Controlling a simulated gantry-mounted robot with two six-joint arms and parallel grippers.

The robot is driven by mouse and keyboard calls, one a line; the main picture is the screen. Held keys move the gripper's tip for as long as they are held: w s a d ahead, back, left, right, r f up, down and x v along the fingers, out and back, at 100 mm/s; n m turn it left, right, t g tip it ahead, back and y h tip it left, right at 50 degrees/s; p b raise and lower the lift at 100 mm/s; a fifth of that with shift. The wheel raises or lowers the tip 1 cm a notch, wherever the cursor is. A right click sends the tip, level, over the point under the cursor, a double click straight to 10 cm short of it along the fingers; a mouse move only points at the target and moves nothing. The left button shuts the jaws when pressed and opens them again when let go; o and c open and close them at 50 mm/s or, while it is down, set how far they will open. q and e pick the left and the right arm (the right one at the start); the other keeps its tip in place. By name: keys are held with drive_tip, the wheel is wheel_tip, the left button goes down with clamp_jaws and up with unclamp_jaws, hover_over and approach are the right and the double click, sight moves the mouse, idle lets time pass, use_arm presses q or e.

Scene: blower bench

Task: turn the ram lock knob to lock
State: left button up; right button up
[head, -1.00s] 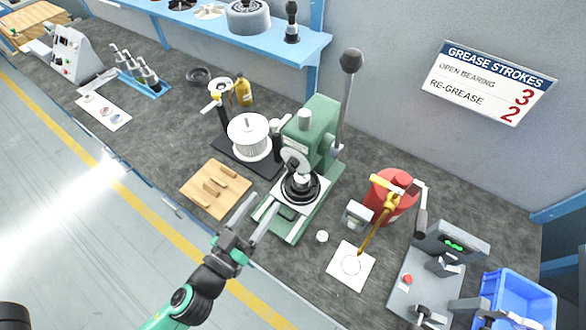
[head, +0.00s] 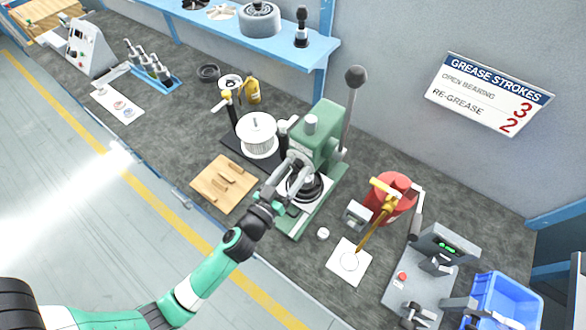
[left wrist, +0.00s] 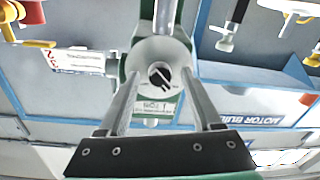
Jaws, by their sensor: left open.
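The green arbor press (head: 318,135) stands mid-bench with its long lever pointing up. In the left wrist view the ram lock knob (left wrist: 159,75) is a small dark round knob with a slanted light mark, set in a pale round face on the press. My left gripper (head: 296,163) reaches the front of the press and largely hides the knob in the head view. In the left wrist view the left gripper (left wrist: 161,80) is open, with one finger on each side of the knob face. I cannot tell whether the fingertips touch it. My right gripper is not in view.
A wooden block tray (head: 224,190) lies left of the press. A white-topped filter-like cylinder (head: 257,135) stands behind left. A red grease pot (head: 390,197), a white pad (head: 349,262) and a grey fixture (head: 425,275) stand to the right. A blue shelf (head: 270,40) hangs behind.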

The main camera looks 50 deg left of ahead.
use_arm(q)
clamp_jaws()
drive_tip(key=shift+m, duration=0.3)
drive_tip(key=m+b, duration=0.1)
drive_tip(key=m, duration=0.2)
drive_tip(key=shift+f, duration=0.1)
drive_tip(key=m, duration=0.4)
drive_tip(key=shift+m, duration=0.3)
drive_tip(key=m, duration=0.4)
drive_tip(key=shift+m+t+h, duration=0.3)
drive_tip(key=shift+m, duration=0.1)
drive_tip(key=m, duration=0.5)
drive_tip(key=shift+h+p, duration=0.3)
drive_tip(key=shift+m, duration=0.4)
